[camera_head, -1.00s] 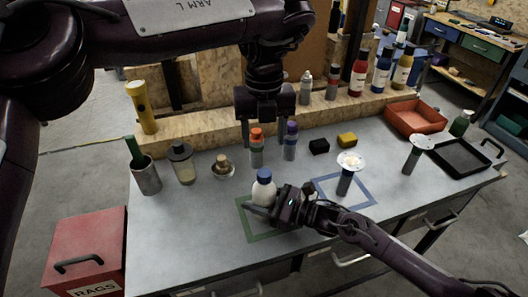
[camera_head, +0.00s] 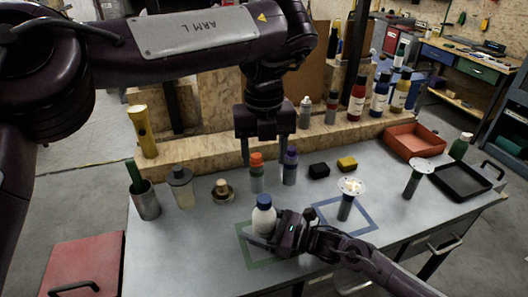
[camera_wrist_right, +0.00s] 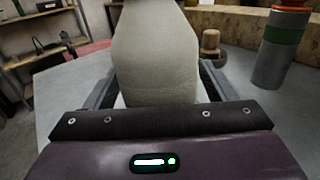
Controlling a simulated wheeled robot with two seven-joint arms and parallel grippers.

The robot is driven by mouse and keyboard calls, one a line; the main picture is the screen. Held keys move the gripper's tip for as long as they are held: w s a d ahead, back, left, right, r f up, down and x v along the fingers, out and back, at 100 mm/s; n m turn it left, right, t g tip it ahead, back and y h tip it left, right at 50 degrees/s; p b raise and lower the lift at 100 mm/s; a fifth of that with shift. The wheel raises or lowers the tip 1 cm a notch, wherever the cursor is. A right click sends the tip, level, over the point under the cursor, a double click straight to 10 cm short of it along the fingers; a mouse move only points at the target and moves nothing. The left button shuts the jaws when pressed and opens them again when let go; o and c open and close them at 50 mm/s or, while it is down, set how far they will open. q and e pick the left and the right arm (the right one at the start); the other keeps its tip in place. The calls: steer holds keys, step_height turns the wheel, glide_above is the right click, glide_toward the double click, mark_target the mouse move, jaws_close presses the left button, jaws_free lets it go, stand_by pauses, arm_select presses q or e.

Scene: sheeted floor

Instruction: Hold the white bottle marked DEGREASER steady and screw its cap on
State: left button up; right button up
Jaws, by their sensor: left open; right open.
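The white bottle (camera_head: 263,222) stands upright at the green square outline (camera_head: 258,263) on the grey bench, with a blue cap (camera_head: 264,200) on top. No lettering shows on it; in the right wrist view its pale body (camera_wrist_right: 155,60) fills the middle and its top is cut off. My right gripper (camera_head: 268,240) is open low around the bottle, a finger on each side; whether they touch it I cannot tell. My left gripper (camera_head: 267,162) is open, pointing down, behind and above the bottle, near two capped bottles and apart from the white one.
An orange-capped bottle (camera_head: 257,180) and a purple-capped bottle (camera_head: 290,172) stand behind. A disc-topped post (camera_head: 346,208) stands in the blue outline (camera_head: 325,222) at right. A small brass-coloured piece (camera_head: 222,188) and a lidded jar (camera_head: 182,190) are left. The front-left bench is clear.

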steer(key=b+v, duration=0.2)
steer(key=v, duration=0.5)
steer(key=shift+d+f, duration=0.15)
steer(key=shift+d, duration=0.1)
steer(key=shift+s, duration=0.1)
